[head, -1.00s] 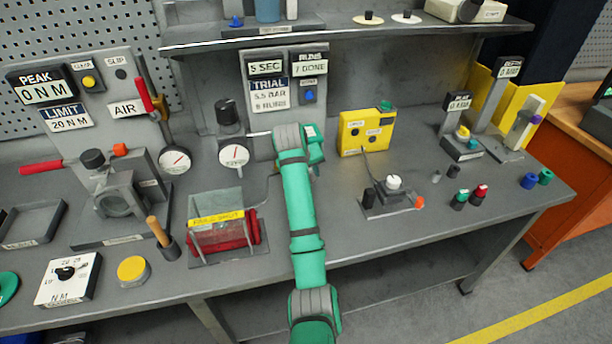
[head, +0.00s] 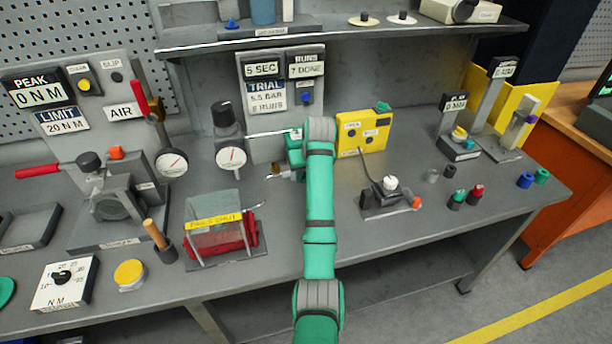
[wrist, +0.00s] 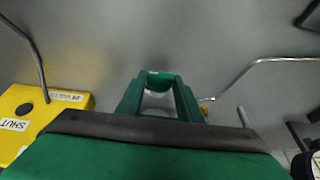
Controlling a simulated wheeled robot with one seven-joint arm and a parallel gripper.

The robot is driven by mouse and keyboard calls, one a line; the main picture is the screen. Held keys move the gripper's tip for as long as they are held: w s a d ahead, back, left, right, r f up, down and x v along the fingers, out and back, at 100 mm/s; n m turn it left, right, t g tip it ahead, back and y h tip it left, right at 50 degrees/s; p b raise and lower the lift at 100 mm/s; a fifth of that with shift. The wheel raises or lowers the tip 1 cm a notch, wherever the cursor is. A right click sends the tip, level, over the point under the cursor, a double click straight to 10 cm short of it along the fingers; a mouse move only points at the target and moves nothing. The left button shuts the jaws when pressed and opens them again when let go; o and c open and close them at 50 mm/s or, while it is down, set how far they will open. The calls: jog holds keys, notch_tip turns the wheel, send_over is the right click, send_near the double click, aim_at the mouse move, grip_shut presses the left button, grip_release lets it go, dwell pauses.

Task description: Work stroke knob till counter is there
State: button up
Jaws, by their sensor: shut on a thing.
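The counter (head: 306,66) on the back panel reads RUNS 7 DONE, and the trial card (head: 266,95) below reads 5.5 BAR, 8 RUNS. I cannot tell for sure which part is the stroke knob. A white knob (head: 390,183) stands on a small dark base at the middle right, clear of my gripper. My gripper (head: 288,172) is low in front of the panel, partly hidden by my wrist. In the wrist view my gripper (wrist: 160,82) is shut on a small pale part (wrist: 157,97), mostly hidden between the fingers. A brass tip shows beside it.
A yellow box (head: 362,132) stands to the right of my gripper; its SHUT label shows in the wrist view. A round gauge (head: 231,158) with a black knob stands to the left. The FAILS SHUT box (head: 216,252) stands nearer the front. A shelf (head: 380,35) overhangs the back.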

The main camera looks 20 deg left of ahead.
jog(key=shift+s+f, duration=0.1)
jog(key=shift+f, duration=0.05)
jog(key=o, duration=0.8)
jog(key=shift+d, duration=0.1)
jog(key=shift+c, duration=0.2)
jog(key=shift+s+r, duration=0.1)
jog(key=shift+r, duration=0.25)
jog(key=v, duration=1)
jog(key=shift+r, duration=0.1)
